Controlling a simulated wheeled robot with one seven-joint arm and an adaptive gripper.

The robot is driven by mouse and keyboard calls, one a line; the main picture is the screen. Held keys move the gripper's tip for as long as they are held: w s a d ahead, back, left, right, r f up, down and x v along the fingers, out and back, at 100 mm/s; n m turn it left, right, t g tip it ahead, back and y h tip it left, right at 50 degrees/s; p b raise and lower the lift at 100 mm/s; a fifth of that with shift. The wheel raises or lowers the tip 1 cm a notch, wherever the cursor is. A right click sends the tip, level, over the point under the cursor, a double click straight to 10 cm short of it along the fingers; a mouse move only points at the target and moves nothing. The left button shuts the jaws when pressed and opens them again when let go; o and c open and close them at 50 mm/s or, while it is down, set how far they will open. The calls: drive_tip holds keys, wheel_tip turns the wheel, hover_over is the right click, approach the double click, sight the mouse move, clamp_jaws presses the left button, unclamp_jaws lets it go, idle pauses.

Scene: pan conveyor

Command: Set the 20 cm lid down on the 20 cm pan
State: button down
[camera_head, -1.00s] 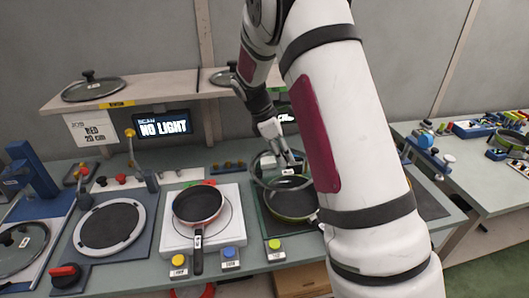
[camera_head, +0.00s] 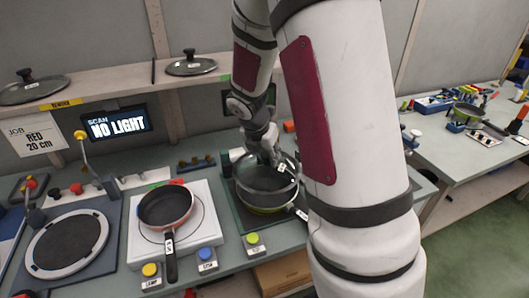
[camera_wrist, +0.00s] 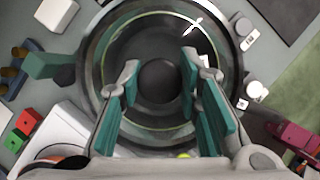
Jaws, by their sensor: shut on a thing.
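My gripper (camera_head: 270,158) is shut on the dark knob of a see-through lid (camera_head: 252,181). The lid is over a green-sided pan (camera_head: 262,209) on a dark station; I cannot tell whether it touches the rim. In the wrist view the knob (camera_wrist: 157,82) shows between my fingers, and the pan's greenish ring shows through the glass. A red pan with a dark inside (camera_head: 166,207) sits open on a white station, left of the lid. No size mark is readable on either pan; a job card (camera_head: 38,137) reads RED 20 cm.
Two more lids, one at the left (camera_head: 33,88) and one further right (camera_head: 190,66), lie on the shelf. A screen (camera_head: 117,124) reads SCAN NO LIGHT. A lamp post (camera_head: 85,140) stands at the left. Coloured buttons (camera_head: 205,255) line the front edge. A round ring plate (camera_head: 68,244) is empty.

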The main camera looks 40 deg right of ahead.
sight(265, 164)
drive_tip(key=shift+f+b, duration=2)
drive_tip(key=shift+f, duration=0.65)
drive_tip(key=shift+f, duration=0.55)
idle(1.2)
drive_tip(key=c, duration=1.1)
unclamp_jaws()
